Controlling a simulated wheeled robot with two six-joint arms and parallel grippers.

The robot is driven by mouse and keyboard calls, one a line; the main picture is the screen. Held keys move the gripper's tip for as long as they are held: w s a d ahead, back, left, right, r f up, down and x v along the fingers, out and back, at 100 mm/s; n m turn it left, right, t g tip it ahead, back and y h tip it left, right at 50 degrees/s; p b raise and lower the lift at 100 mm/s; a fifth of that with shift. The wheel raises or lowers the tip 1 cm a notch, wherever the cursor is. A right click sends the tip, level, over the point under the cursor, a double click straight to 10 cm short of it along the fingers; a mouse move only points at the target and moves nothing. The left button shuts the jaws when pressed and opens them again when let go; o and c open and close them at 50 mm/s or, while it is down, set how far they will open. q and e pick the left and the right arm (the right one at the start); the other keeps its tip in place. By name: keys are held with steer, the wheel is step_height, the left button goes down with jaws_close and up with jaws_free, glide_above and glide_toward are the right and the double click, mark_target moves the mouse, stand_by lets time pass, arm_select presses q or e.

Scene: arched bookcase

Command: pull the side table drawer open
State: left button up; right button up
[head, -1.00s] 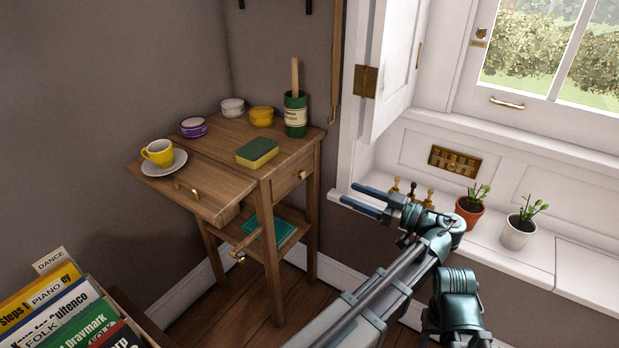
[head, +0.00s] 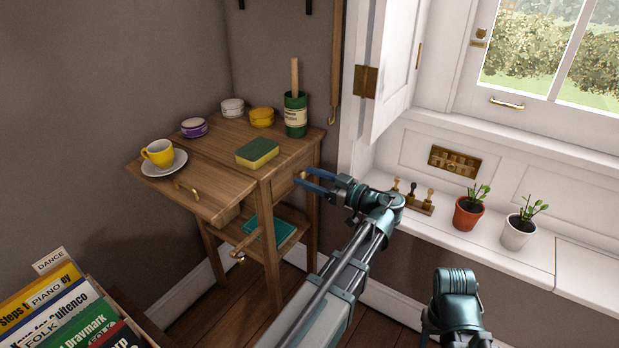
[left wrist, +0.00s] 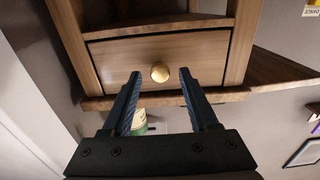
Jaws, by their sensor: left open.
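The wooden side table (head: 222,142) stands in the corner. Its side drawer (head: 285,186) is shut and faces the window; it also shows in the left wrist view (left wrist: 120,54). The drawer's round brass knob (left wrist: 160,72) shows there midway between my fingertips. My left gripper (head: 302,179) is open at the drawer front, reaching in from the right. Its two fingers (left wrist: 160,84) are on either side of the knob with gaps; I cannot tell whether the tips are level with it. In the head view the fingers partly cover the knob.
A yellow cup (head: 158,152) on a saucer sits on the table's front flap. A sponge (head: 257,152), green jar (head: 295,115) and several tins stand on top. A teal book (head: 262,230) lies on the shelf below. Potted plants (head: 469,212) line the windowsill (head: 450,242).

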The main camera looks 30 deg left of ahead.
arm_select(q)
jaws_close()
stand_by(0.4)
stand_by(1.1)
